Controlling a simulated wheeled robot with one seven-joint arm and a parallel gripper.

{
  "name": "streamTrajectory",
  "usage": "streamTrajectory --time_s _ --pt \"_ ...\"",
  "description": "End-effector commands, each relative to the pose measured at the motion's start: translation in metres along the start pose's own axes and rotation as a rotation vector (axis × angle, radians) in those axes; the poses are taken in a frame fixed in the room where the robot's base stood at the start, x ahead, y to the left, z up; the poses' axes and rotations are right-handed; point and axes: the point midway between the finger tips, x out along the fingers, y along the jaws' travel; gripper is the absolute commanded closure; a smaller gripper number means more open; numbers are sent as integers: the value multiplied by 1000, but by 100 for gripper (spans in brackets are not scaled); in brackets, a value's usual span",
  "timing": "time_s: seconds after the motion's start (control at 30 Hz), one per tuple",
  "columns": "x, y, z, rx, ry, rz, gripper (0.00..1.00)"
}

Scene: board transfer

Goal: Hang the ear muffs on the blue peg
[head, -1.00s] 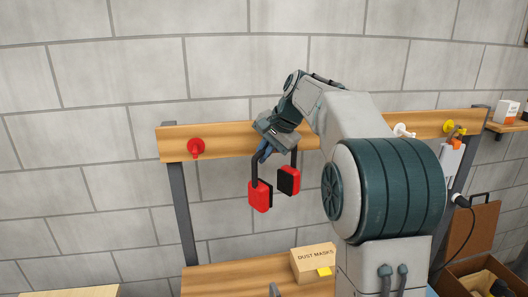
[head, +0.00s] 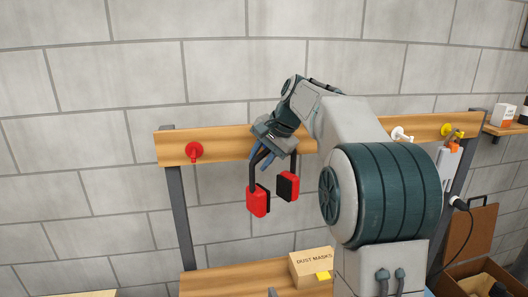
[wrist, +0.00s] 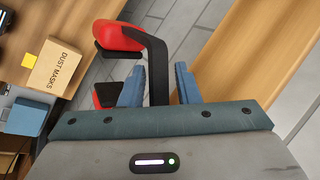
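The ear muffs (head: 257,200) have red cups with black pads and a dark band. They hang in front of the board (head: 225,146), cups downward. In the wrist view the black band (wrist: 158,72) runs between the two blue-grey fingers of my gripper (wrist: 158,85). The fingers stand apart, with a visible gap on the right side of the band. In the head view my gripper (head: 264,156) is at the top of the band, against the board. No blue peg shows; the area behind my gripper and arm is hidden, so I cannot tell what bears the band.
The board also carries a red peg (head: 194,152) at left, a white peg (head: 401,135) and a yellow peg (head: 447,130) at right. A dust masks box (head: 311,267) stands on the shelf (head: 235,279) below.

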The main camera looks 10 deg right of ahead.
Motion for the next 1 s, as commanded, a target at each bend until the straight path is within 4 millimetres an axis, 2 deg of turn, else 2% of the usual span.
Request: streamTrajectory --time_s 0.17,0.5,0.6,0.8,0.93,1.0 --pt "-21 2 -4 3 13 -1 68" --pt "-99 -1 -1 0 14 -3 68" --pt "-116 -2 2 -4 10 -2 68" --pt "-134 -3 4 -7 4 -2 68" --pt "-134 2 12 -23 9 10 68" --pt "-130 8 22 -47 16 24 68"
